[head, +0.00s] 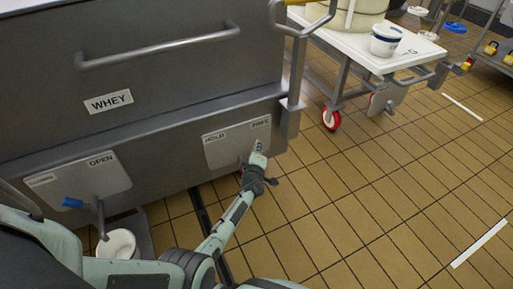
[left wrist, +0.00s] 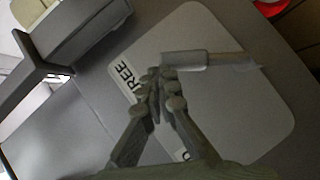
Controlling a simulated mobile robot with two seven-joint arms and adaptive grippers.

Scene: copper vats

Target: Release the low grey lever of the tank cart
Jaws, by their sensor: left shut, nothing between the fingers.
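The low grey lever (left wrist: 210,60) shows in the left wrist view, in front of a pale plate (left wrist: 240,105) marked FREE and, mostly hidden, a second word. Its thicker free end lies by the FREE mark. In the head view the plate (head: 224,147) reads HOLD and FREE on the front of the tank cart (head: 150,60), which is labelled WHEY. My left gripper (head: 258,156) is at the plate's right side, below FREE. In the left wrist view its fingertips (left wrist: 161,85) are together and empty, right beside the lever's free end; I cannot tell if they touch. My right gripper is out of view.
A second plate (head: 85,180) marked OPEN has a blue-ended handle (head: 72,202), left of my arm. A white bucket (head: 117,244) stands below it. A white cart (head: 360,45) with a small tub (head: 385,41) stands at the upper right.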

